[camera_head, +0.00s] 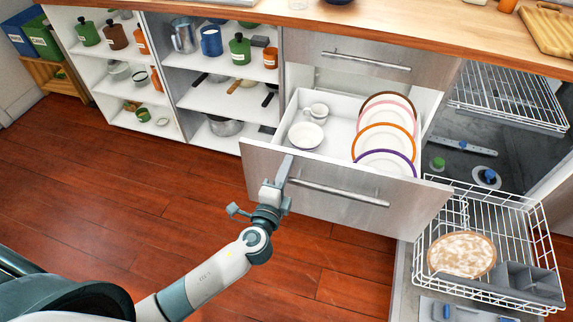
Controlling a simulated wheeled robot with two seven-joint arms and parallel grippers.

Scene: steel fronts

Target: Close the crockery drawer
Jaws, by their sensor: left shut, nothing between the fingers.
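The crockery drawer (330,207) is pulled out, its steel front with a bar handle (338,193) facing me. Inside it several rimmed plates (385,128) stand in a row on the right, and a white bowl (305,136) and a cup (317,111) sit on the left. My left gripper (285,168) is shut and empty, its fingertips at the drawer front near the left end of the handle. I cannot tell whether it touches the front. My right gripper is not in view.
A closed drawer (350,55) is above. On the right a dishwasher is open, its lower rack (530,215) pulled out with a plate (462,254) in it. Open shelves (215,90) with jars and pans stand on the left. The wooden floor (130,200) in front is clear.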

